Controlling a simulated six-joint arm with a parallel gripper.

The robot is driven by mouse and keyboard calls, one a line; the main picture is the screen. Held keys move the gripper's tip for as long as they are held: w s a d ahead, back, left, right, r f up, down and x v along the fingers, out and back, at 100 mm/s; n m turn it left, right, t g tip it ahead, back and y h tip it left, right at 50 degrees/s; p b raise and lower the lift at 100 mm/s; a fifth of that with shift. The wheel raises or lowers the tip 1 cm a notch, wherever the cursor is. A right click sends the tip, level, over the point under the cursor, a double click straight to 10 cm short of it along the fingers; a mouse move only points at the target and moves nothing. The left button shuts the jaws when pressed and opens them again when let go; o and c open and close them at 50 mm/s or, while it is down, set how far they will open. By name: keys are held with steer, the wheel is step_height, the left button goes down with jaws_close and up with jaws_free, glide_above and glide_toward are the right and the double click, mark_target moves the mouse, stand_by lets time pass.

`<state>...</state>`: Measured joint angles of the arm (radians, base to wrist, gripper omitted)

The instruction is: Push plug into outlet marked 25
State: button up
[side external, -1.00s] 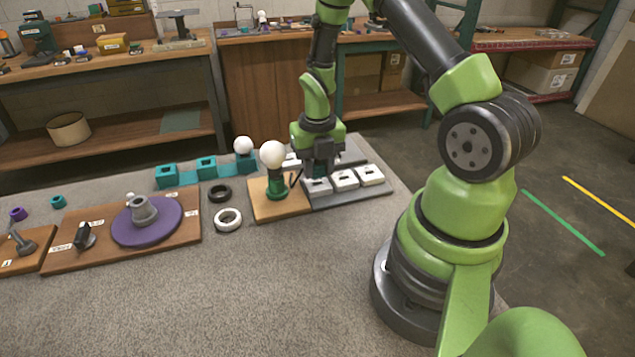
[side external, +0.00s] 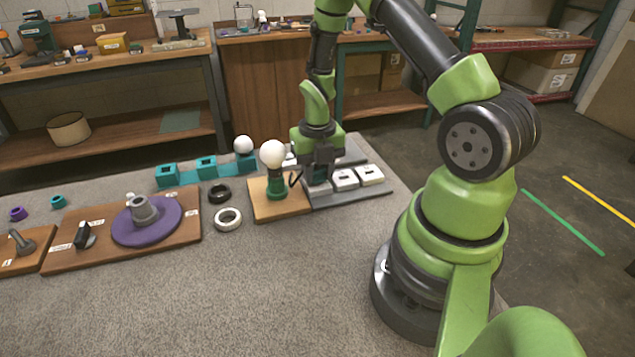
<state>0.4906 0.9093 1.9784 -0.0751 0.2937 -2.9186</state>
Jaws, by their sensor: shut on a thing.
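My gripper (side external: 319,177) points down over the front left white outlet (side external: 318,189) on the grey board (side external: 350,194). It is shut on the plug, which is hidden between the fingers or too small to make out. A dark cord (side external: 295,180) loops from the gripper towards the green lamp base (side external: 276,187). I cannot tell how deep the plug sits in the outlet. Other front outlets, a middle one (side external: 345,179) and a right one (side external: 370,175), stand free beside it. The number markings are too small to read.
A white bulb (side external: 272,154) stands on the lamp base on a wooden board (side external: 268,208), close left of my gripper. Black (side external: 220,194) and white (side external: 228,219) rings lie farther left. A purple disc (side external: 147,232) lies beyond them. The front grey tabletop (side external: 260,290) is clear.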

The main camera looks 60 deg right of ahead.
steer(key=shift+f, duration=0.4)
stand_by(1.1)
steer(key=o, duration=1.1)
